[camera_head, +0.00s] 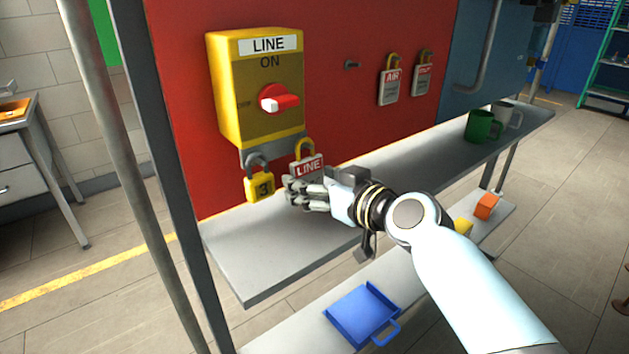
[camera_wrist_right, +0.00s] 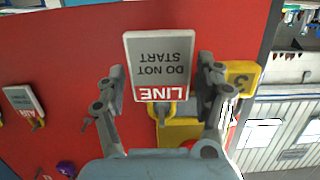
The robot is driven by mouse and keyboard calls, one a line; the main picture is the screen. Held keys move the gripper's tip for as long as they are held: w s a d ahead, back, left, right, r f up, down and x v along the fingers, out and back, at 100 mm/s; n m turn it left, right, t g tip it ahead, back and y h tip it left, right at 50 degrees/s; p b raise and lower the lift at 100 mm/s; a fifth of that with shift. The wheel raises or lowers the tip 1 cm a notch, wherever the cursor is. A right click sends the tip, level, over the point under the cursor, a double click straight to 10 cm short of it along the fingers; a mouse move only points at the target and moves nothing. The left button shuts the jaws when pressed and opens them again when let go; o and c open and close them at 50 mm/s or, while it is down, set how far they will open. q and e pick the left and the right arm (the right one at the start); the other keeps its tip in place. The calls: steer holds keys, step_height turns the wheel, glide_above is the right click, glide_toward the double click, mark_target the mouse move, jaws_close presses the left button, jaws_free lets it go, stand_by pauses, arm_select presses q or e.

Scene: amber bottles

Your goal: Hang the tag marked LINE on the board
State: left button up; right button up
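The LINE tag (camera_head: 307,168) is a grey card with a red band and a yellow loop (camera_head: 304,148). In the right wrist view the tag (camera_wrist_right: 158,62) is upside down between both fingers (camera_wrist_right: 160,85) and reads DO NOT START. The loop overlaps the right end of the grey hasp; I cannot tell whether it is hooked there. The red board (camera_head: 335,110) carries an empty dark peg (camera_head: 352,65), right of the box. My left gripper is out of view.
A yellow padlock marked 3 (camera_head: 259,187) hangs from the hasp, left of the tag. The AIR tag (camera_head: 390,88) and another tag (camera_head: 422,78) hang further right. A grey shelf (camera_head: 262,250) runs below, with a green mug (camera_head: 481,126) on it.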

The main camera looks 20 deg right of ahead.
steer(key=shift+o, duration=1.4)
steer(key=shift+s, duration=0.1)
